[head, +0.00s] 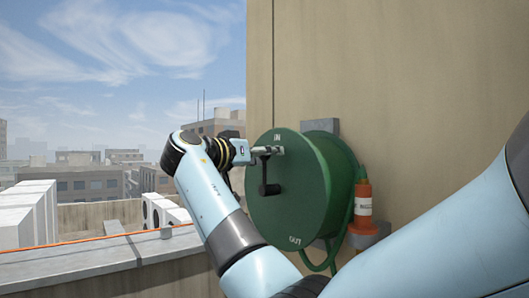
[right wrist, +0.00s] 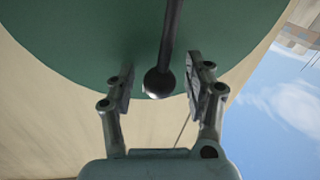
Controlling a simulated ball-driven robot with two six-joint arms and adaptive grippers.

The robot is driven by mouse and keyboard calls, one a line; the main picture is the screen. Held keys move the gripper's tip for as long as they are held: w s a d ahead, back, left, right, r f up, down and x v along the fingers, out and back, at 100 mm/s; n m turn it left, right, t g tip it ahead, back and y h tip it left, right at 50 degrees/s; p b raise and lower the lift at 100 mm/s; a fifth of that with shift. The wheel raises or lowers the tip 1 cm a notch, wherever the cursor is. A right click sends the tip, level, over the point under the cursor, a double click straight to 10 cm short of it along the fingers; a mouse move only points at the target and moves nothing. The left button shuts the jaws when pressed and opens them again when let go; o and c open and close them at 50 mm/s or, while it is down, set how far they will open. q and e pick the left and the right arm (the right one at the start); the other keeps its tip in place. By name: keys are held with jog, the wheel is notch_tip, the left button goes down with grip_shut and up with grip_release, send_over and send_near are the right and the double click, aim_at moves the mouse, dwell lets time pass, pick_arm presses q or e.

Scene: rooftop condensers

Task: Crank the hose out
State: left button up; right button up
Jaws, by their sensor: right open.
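The green hose reel (head: 302,205) is mounted on the wall, with "IN" marked near its top and "OUT" near its bottom. Its dark crank arm (head: 264,172) points up from the hub, and its handle end lies near the "IN" mark. My right gripper (head: 268,150) is at that upper end. In the right wrist view the crank's round knob (right wrist: 158,83) lies between the open fingers of my right gripper (right wrist: 160,88), with a gap visible on both sides. My left gripper is in neither view.
An orange and white nozzle (head: 363,203) hangs right of the reel, with a green hose loop (head: 322,262) below. The beige wall (head: 420,80) stands behind. White condensers (head: 25,213) and a parapet (head: 95,252) with an orange line are at left.

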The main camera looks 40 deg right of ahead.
grip_shut()
jog(key=shift+d+f, duration=0.1)
jog(key=shift+d, duration=0.1)
dwell(0.5)
